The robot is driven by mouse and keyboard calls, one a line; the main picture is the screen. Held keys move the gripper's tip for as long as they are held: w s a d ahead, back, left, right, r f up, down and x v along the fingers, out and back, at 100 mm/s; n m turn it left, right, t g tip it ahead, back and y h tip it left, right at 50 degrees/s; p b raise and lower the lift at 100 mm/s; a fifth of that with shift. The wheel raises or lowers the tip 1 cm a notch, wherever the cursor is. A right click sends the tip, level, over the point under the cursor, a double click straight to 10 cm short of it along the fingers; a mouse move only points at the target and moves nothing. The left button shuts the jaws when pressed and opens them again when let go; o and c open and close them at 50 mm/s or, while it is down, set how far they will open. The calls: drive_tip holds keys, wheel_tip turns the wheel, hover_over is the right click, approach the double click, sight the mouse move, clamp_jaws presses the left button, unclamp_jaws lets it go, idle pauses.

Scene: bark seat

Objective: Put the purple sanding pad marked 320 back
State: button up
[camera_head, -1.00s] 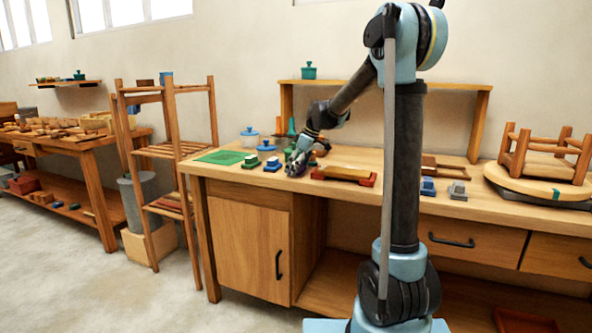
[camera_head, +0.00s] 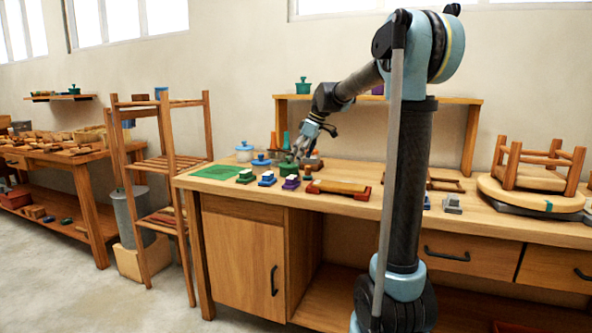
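The purple sanding pad (camera_head: 291,183) rests on the workbench top, at the right end of a short row with a blue pad (camera_head: 267,179) and a green pad (camera_head: 245,176). Its 320 mark is too small to read. My gripper (camera_head: 299,156) is above and behind the purple pad, clear of it, with nothing visible held. Its fingers look apart, though they are small here.
A wooden block on a red-ended holder (camera_head: 340,189) lies right of the purple pad. Lidded pots, one blue (camera_head: 245,152), stand behind the row. A green mat (camera_head: 215,172) lies left. A stool (camera_head: 540,165) sits upside down on a round board at right.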

drive_tip(key=shift+v, duration=0.8)
drive_tip(key=s+d+f+m+h, duration=0.1)
drive_tip(key=s+d+f+m, duration=0.3)
drive_tip(key=s, duration=0.6)
drive_tip(key=s+d+f+m+h, duration=0.1)
drive_tip(key=s+d+f+m, duration=0.2)
drive_tip(key=s+d+f, duration=0.55)
drive_tip(key=s+d+f+m+h, duration=0.1)
drive_tip(key=s+d+f+m, duration=0.2)
drive_tip(key=s, duration=0.9)
drive_tip(key=s+d+f+m+h, duration=0.1)
drive_tip(key=s+d+f+m, duration=0.2)
drive_tip(key=s+f, duration=0.5)
drive_tip(key=shift+s+d+f+m+t, duration=0.4)
drive_tip(key=shift+d+f, duration=0.1)
drive_tip(key=shift+f, duration=0.15)
